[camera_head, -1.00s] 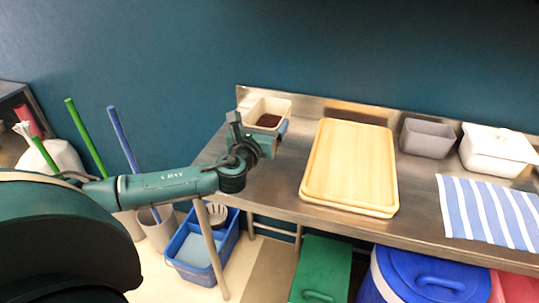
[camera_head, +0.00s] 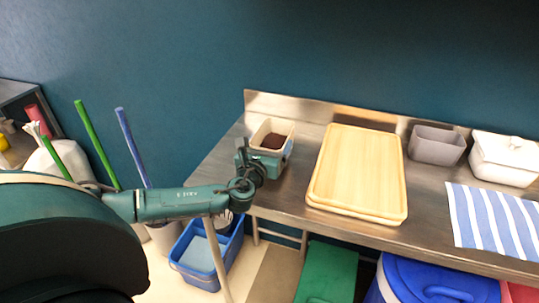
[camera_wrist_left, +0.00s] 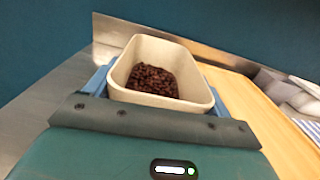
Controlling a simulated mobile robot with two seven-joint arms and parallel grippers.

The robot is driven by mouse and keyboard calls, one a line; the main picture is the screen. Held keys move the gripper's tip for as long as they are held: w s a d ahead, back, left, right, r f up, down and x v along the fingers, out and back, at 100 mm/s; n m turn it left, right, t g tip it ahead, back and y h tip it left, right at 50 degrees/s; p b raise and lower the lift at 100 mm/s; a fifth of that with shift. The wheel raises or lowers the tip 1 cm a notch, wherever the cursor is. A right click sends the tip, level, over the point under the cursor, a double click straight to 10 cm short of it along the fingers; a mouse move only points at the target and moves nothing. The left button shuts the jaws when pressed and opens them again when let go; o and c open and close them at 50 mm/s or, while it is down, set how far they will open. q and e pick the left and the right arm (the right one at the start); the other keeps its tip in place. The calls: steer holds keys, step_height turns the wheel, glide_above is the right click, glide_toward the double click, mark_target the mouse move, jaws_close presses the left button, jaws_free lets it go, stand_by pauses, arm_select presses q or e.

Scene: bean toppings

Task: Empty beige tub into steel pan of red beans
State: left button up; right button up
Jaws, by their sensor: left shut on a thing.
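The beige tub (camera_head: 291,131) is at the left end of the steel counter, upright, with dark red-brown beans (camera_head: 273,141) inside. In the left wrist view the tub (camera_wrist_left: 190,107) sits between the blue fingers, and the beans (camera_wrist_left: 152,81) cover its floor. My left gripper (camera_head: 270,156) is shut on the tub. I cannot tell whether the tub's base touches the counter. I see no steel pan of red beans in these frames. My right gripper is not in view.
A wooden board (camera_head: 357,172) lies on the steel counter (camera_head: 425,205) right of the tub. A grey bin (camera_head: 437,146), a white lidded container (camera_head: 503,160) and a striped cloth (camera_head: 490,217) are farther right. A blue bucket (camera_head: 232,248) stands on the floor below.

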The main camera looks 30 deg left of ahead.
arm_select(q)
steer(key=shift+f, duration=1.4)
steer(key=shift+f, duration=0.2)
steer(key=o, duration=1.3)
steer(key=shift+o, duration=0.2)
steer(key=shift+f+b, duration=0.1)
steer(key=shift+b, duration=0.2)
steer(key=b+v, duration=0.1)
steer(key=v, duration=1.2)
steer(key=shift+d, duration=0.25)
